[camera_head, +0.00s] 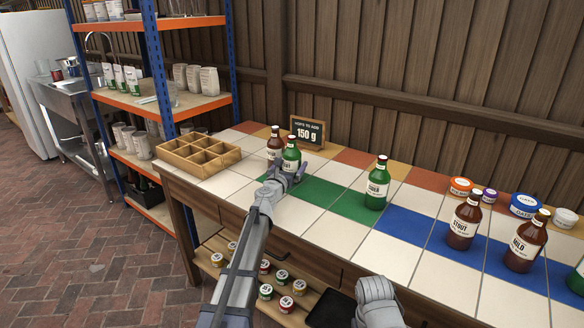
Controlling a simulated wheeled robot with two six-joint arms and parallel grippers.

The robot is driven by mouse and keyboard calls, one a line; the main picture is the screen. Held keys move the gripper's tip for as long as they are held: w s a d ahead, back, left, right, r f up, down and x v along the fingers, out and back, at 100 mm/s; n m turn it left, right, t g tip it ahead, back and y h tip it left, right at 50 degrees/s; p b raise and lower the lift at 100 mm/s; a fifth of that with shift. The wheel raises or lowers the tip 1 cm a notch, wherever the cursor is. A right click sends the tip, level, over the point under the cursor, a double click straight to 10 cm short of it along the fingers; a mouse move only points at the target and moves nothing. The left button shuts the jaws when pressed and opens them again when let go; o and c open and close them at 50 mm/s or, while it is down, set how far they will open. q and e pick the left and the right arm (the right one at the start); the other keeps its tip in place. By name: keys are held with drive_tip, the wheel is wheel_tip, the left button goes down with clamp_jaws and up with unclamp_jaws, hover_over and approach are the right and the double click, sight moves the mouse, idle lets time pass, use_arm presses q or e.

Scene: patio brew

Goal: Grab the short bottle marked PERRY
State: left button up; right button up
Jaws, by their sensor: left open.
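My left gripper (285,173) is open at the back of the tiled counter. Its fingers are at a green bottle (291,154) with a white cap and pale label; I cannot tell whether they touch it. The gripper hides the bottle's lower part. A brown bottle (274,144) stands just behind it to the left. Another green bottle (377,187) stands mid-counter. Two brown bottles, one marked STOUT (463,222) and one (524,245) apparently marked MILD, stand to the right. A green bottle (577,281) is cut by the right edge. I cannot read PERRY on any label. My right gripper is out of view.
A wooden divided crate (199,154) stands left of the gripper. A small sign (307,132) reading 150 g stands behind the bottles. Lidded tubs, including an orange-lidded one (461,187) and a blue one (524,206), line the back right. The front tiles are clear.

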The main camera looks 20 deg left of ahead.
use_arm(q)
drive_tip(key=shift+w, duration=0.55)
drive_tip(key=shift+s, duration=0.1)
clamp_jaws()
